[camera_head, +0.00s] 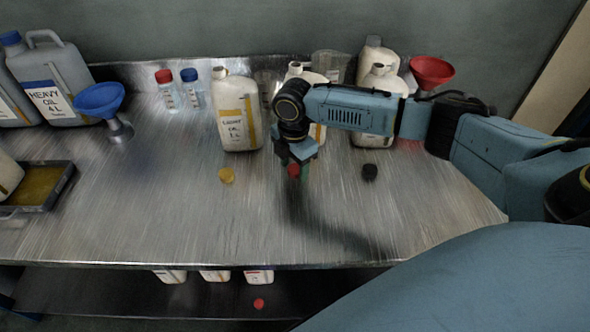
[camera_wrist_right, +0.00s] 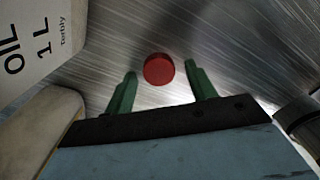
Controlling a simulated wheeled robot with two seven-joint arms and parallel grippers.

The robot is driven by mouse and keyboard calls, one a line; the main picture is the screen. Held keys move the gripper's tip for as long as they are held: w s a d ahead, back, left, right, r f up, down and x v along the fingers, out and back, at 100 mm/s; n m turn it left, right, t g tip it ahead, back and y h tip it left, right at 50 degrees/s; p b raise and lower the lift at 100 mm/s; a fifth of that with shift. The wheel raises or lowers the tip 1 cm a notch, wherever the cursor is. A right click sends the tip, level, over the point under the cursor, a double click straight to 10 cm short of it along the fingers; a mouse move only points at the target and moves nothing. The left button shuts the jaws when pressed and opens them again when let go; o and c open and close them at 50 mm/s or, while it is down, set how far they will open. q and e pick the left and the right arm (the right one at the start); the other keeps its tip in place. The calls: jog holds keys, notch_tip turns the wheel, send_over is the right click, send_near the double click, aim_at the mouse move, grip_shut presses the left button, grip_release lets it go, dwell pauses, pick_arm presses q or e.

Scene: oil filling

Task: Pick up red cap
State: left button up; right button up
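The red cap (camera_head: 293,170) is on the metal table, directly below my right gripper (camera_head: 297,166) in the head view. In the right wrist view the red cap (camera_wrist_right: 158,69) lies ahead between the two green fingers of the right gripper (camera_wrist_right: 160,82). The fingers are apart, with a gap between each finger and the cap. A second red cap (camera_head: 259,304) lies on the lower shelf, below the table's front edge. My left gripper does not show in either view.
A yellow cap (camera_head: 226,175) and a black cap (camera_head: 369,172) lie either side. A light oil bottle (camera_head: 238,112) stands behind; other bottles and a red funnel (camera_head: 432,70) are behind the arm. A blue funnel (camera_head: 100,99) is left. The table's front is clear.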

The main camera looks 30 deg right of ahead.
jog(key=c, duration=0.9)
jog(key=shift+r, duration=0.1)
